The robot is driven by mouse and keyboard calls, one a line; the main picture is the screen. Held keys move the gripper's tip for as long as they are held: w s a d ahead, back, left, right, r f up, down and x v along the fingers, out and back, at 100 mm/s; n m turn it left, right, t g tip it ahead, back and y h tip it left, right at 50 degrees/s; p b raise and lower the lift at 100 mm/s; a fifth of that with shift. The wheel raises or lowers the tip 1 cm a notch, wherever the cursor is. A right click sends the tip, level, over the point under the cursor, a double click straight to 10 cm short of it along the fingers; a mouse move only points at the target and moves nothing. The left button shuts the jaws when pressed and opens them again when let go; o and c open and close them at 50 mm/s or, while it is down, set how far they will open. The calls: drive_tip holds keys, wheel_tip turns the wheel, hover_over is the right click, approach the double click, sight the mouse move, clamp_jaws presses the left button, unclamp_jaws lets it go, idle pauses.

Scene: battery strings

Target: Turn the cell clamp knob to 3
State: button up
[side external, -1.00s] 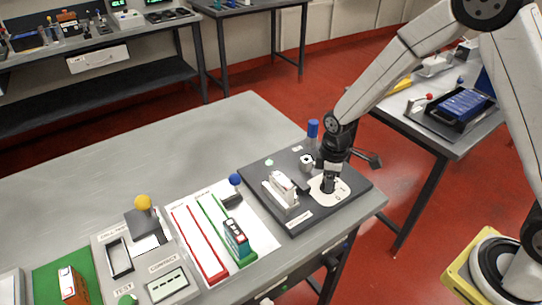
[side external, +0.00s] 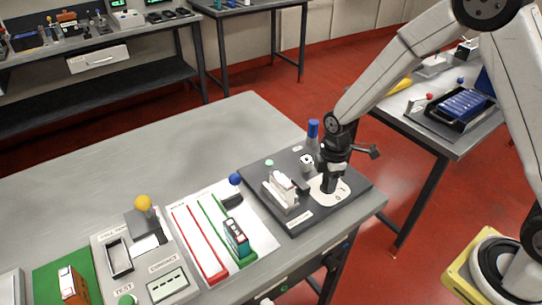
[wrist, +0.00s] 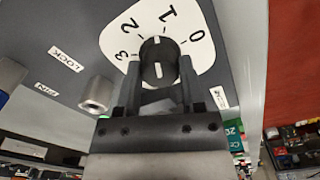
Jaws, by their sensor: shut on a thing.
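The cell clamp knob (wrist: 158,62) is black and round with a white line across it. It sits on a white dial plate (wrist: 205,65) marked 0, 1, 2 and 3. The white line points roughly between 1 and 2, as far as I can tell. My gripper (wrist: 159,78) is shut on the knob, one finger on each side. In the side external view my gripper (side external: 328,186) points down onto the white dial plate (side external: 342,195), and its fingers hide the knob there.
The dark clamp board (side external: 318,219) also carries a pale block holder (side external: 284,192), a metal post (side external: 306,163) and a blue-topped part (side external: 313,129). Red and green strips (side external: 200,245) lie to the left. The table's back left is clear.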

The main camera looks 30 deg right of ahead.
drive_tip(key=n, duration=0.4)
idle(0.5)
drive_tip(key=shift+n, duration=0.3)
drive_tip(key=n, duration=0.4)
drive_tip(key=shift+n, duration=0.9)
drive_tip(key=n, duration=0.2)
drive_tip(key=shift+w+n, duration=0.1)
drive_tip(key=shift+n, duration=1.4)
